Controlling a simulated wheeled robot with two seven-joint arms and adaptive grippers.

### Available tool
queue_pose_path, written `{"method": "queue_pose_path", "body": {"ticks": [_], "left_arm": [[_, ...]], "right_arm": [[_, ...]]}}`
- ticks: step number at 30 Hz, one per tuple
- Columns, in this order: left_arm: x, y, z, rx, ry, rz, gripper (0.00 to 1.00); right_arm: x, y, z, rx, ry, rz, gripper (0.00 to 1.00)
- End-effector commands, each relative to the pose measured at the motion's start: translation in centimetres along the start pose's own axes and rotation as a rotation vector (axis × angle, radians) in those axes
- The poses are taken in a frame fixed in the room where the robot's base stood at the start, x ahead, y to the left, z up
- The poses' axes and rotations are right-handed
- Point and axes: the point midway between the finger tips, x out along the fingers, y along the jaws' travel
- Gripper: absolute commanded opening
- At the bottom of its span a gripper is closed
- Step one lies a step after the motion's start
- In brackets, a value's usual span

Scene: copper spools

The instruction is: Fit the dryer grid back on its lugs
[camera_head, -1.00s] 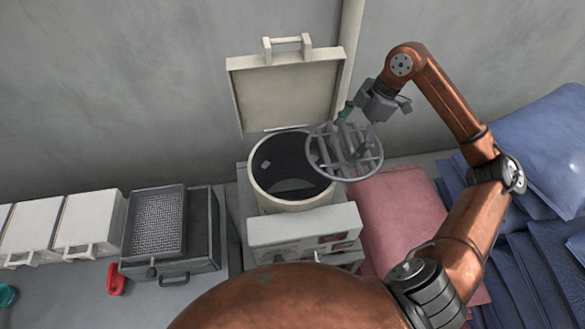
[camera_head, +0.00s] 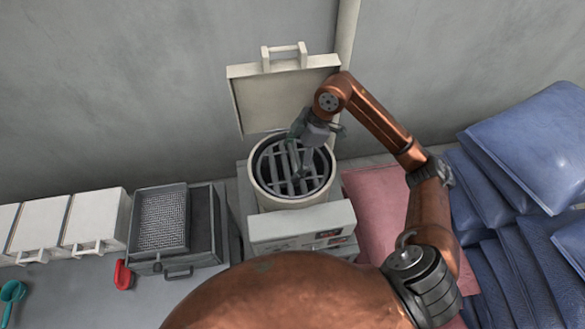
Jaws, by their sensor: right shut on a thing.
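The dryer (camera_head: 301,222) is a cream machine with a round open drum; its square lid (camera_head: 287,98) stands raised against the wall behind. The round grey grid (camera_head: 272,172) with crossing bars is over the drum mouth, inside its rim as seen from above. I cannot tell whether it rests on anything, and the lugs are not visible. My right gripper (camera_head: 301,168) points down and is shut on the grid near its middle. Its fingers are partly hidden by the wrist. My left gripper is not in view.
A pink sack (camera_head: 378,205) lies right of the dryer, with several blue sacks (camera_head: 530,150) beyond. Left are a dark box with a mesh tray (camera_head: 163,221), white bins (camera_head: 95,218), a red scoop (camera_head: 123,274) and a teal scoop (camera_head: 13,291). My copper body fills the lower middle.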

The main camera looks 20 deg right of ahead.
Motion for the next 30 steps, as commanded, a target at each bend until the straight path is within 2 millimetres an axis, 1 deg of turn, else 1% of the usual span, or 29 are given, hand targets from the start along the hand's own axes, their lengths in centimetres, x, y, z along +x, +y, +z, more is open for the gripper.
{"method": "queue_pose_path", "body": {"ticks": [3, 11, 18, 28, 29, 30], "left_arm": [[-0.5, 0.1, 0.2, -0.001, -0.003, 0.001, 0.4], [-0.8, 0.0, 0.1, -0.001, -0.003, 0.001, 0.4], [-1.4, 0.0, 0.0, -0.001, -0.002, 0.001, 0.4], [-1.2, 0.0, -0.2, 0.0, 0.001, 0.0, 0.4], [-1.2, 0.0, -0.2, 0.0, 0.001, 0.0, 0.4], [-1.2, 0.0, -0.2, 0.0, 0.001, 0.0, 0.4]], "right_arm": [[1.5, -0.1, 0.6, 0.0, 0.003, -0.001, 0.43], [3.0, 0.0, 1.2, 0.0, 0.003, -0.001, 0.43], [5.6, 0.0, 2.3, -0.001, 0.003, -0.001, 0.43], [5.9, 0.0, 2.4, -0.002, 0.002, 0.001, 0.43], [6.0, 0.0, 2.5, -0.001, 0.0, 0.0, 0.9], [6.0, 0.0, 2.5, -0.001, 0.0, 0.0, 0.92]]}}
